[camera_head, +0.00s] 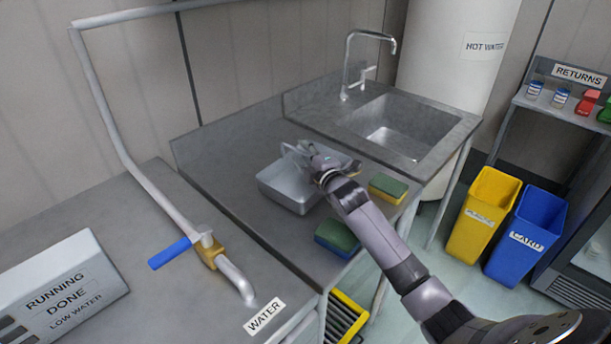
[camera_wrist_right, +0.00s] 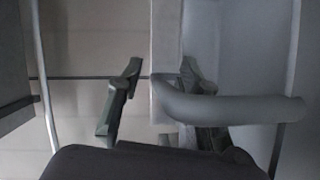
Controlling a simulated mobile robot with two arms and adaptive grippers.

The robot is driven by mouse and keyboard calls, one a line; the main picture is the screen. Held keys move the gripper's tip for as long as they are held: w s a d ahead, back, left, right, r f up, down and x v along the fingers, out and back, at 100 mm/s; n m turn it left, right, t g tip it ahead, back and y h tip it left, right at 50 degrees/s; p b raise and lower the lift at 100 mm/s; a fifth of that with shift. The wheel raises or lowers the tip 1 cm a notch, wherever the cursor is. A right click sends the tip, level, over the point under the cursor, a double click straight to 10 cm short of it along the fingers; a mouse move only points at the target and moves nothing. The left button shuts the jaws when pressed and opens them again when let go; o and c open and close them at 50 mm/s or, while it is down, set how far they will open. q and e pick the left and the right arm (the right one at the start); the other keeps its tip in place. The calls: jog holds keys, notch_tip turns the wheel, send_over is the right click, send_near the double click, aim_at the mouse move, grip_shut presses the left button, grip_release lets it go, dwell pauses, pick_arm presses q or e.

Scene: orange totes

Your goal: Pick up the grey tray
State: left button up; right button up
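The grey tray (camera_head: 283,194) is an open metal pan on the counter, left of the two sponges. My right gripper (camera_head: 308,154) is at its far side, over the rim, and hides part of it. In the right wrist view my two fingers (camera_wrist_right: 160,88) stand apart, with a pale upright strip (camera_wrist_right: 166,45), seemingly the tray's rim, between them. A gap shows between this strip and the left finger. A thick grey bar (camera_wrist_right: 245,109), seemingly a handle, crosses in front of the right finger. My left gripper is out of view.
A sink (camera_head: 400,125) with a tap (camera_head: 349,65) is behind. A pipe with a blue valve lever (camera_head: 170,252) stands at left. Yellow (camera_head: 482,215) and blue (camera_head: 524,237) bins are on the floor at right.

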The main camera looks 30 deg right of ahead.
grip_shut()
dwell(0.6)
